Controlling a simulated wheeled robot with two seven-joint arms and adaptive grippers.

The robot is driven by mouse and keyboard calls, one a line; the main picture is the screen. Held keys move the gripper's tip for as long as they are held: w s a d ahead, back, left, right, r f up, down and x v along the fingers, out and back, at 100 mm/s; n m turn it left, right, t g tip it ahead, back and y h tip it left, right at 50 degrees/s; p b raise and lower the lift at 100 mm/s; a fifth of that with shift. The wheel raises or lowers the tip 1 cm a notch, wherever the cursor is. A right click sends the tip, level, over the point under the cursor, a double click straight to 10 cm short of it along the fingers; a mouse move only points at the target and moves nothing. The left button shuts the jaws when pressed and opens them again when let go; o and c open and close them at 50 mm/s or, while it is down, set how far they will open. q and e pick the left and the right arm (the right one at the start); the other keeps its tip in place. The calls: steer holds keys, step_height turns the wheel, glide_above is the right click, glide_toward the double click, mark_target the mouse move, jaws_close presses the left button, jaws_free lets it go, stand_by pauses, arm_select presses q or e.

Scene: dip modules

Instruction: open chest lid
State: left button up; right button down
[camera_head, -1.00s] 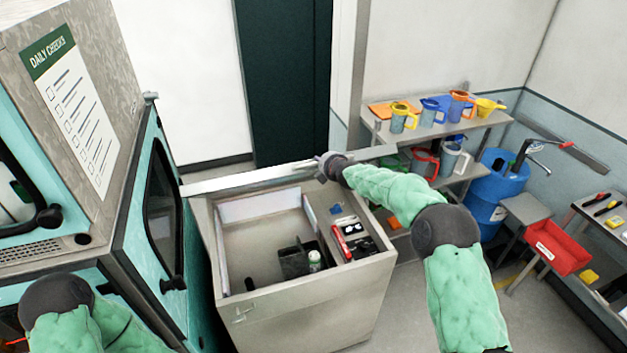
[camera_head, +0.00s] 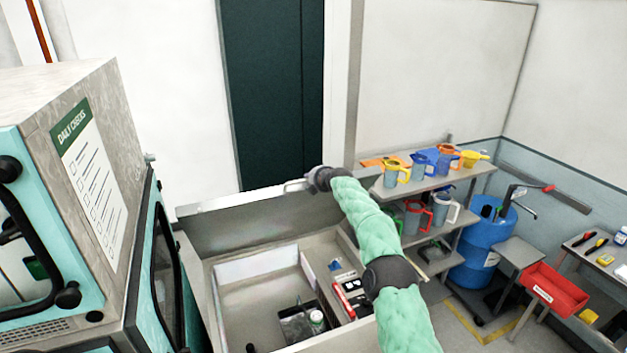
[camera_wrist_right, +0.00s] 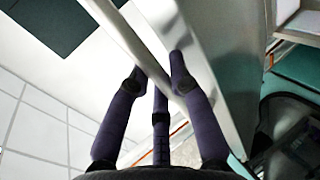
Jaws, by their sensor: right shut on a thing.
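The chest (camera_head: 262,266) is a grey box with an open top, low in the middle of the head view. Its lid (camera_head: 270,219) stands tilted up along the far side, with a bar handle (camera_head: 296,186) on its top edge. My right gripper (camera_head: 309,184) is at this handle, at the lid's top right. In the right wrist view the fingers of my right gripper (camera_wrist_right: 160,78) close around the pale bar handle (camera_wrist_right: 133,45) beside the grey lid (camera_wrist_right: 205,75). My left gripper is out of view.
Inside the chest are a dark tray, a small bottle (camera_head: 317,318) and a red item (camera_head: 342,298). A teal machine (camera_head: 140,290) stands close on the left. Shelves with jugs (camera_head: 440,185), a blue drum (camera_head: 483,245) and a red bin (camera_head: 553,288) are on the right.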

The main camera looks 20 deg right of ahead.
steer(key=shift+w, duration=0.2)
stand_by(0.3)
steer(key=c, duration=1.1)
jaws_free()
steer(key=shift+a, duration=0.1)
steer(key=shift+s+r, duration=0.1)
steer(key=shift+r, duration=0.1)
steer(key=shift+s+r, duration=0.2)
steer(key=shift+s, duration=0.05)
steer(key=v, duration=1.1)
steer(key=shift+f, duration=0.1)
